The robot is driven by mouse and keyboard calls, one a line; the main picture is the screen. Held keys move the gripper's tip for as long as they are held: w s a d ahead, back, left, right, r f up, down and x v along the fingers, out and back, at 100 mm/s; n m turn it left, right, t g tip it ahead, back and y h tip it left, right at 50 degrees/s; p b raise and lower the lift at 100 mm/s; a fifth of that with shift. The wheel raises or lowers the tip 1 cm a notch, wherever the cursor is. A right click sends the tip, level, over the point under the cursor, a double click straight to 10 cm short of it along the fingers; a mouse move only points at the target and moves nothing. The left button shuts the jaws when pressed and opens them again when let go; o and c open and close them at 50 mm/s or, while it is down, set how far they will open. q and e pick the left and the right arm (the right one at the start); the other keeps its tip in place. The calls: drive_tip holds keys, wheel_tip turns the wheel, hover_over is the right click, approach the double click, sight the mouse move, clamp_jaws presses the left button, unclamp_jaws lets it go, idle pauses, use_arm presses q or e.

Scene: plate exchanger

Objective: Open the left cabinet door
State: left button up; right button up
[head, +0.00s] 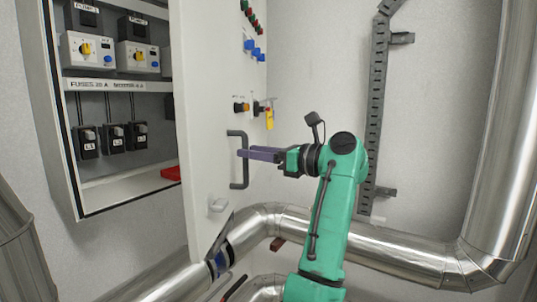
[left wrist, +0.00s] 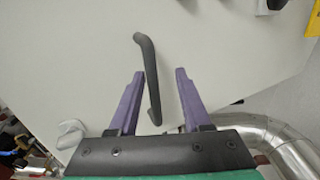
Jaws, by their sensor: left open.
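The white cabinet door (head: 205,130) stands swung open, and the cabinet interior shows to its left. A dark grey bar handle (head: 234,181) is fixed upright on the door face. My left gripper (head: 243,153) is at the handle, with its purple fingers level and pointing left. In the left wrist view the handle (left wrist: 147,62) runs between the two spread fingers of the gripper (left wrist: 160,72), with gaps to each side. The fingers are open and not clamped on it. My right gripper is not in view.
The open cabinet (head: 70,190) holds switches, fuses and a red item (head: 171,173). A key with a yellow tag (head: 269,118) and several coloured buttons sit on the door above the handle. Silver pipes (head: 400,250) run below and at the right. A grey cable tray (head: 375,120) climbs the wall.

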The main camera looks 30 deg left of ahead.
use_arm(q)
drive_tip(key=d, duration=1.4)
drive_tip(key=shift+d, duration=0.15)
